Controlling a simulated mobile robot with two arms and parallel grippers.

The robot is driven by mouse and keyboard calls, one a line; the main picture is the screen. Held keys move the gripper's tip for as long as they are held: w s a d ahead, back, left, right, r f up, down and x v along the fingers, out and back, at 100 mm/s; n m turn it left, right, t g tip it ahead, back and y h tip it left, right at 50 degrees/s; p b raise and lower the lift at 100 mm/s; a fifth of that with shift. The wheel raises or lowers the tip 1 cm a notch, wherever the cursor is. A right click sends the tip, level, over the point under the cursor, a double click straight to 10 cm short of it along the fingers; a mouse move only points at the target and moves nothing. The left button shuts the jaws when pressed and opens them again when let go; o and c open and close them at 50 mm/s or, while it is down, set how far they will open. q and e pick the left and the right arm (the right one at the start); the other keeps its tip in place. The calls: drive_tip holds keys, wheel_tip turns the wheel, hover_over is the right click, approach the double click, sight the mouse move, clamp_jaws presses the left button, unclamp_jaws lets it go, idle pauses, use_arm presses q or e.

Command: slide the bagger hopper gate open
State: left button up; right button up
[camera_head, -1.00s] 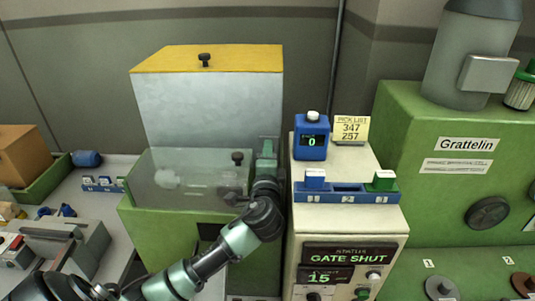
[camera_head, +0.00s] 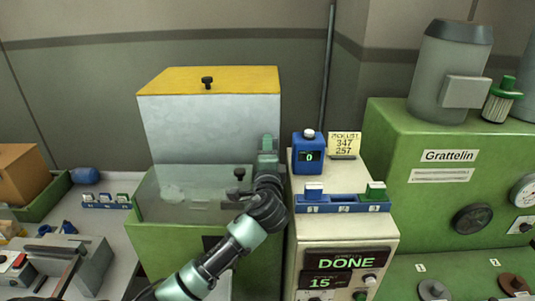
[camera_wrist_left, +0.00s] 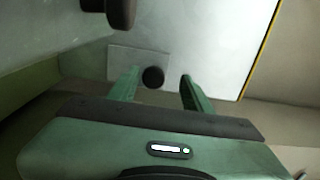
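The bagger hopper (camera_head: 210,125) is a grey metal box with a yellow lid, above a green base with a clear-fronted bin. In the left wrist view a pale plate (camera_wrist_left: 125,58) on the hopper's side carries a round black knob (camera_wrist_left: 153,77), which looks like the gate and its handle. My left gripper (camera_wrist_left: 159,88) is open, with its green fingers either side of the knob and gaps showing. In the head view my left gripper (camera_head: 267,150) is by the hopper's right side; its fingertips and the gate are hidden there. My right gripper is not in view.
A cream bagger cabinet (camera_head: 342,235) stands close on the right; its display (camera_head: 345,262) reads DONE, with 15 below. On it are a blue counter (camera_head: 309,153) reading 0 and a blue rack (camera_head: 342,203). A green Grattelin machine (camera_head: 440,150) stands farther right. Another dark knob (camera_head: 239,174) is near the bin.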

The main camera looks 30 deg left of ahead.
use_arm(q)
drive_tip(key=b+v, duration=0.3)
drive_tip(key=v, duration=0.5)
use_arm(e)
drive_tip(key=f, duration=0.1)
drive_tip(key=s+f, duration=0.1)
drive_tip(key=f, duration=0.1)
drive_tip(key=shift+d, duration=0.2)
use_arm(q)
drive_tip(key=shift+f, duration=0.1)
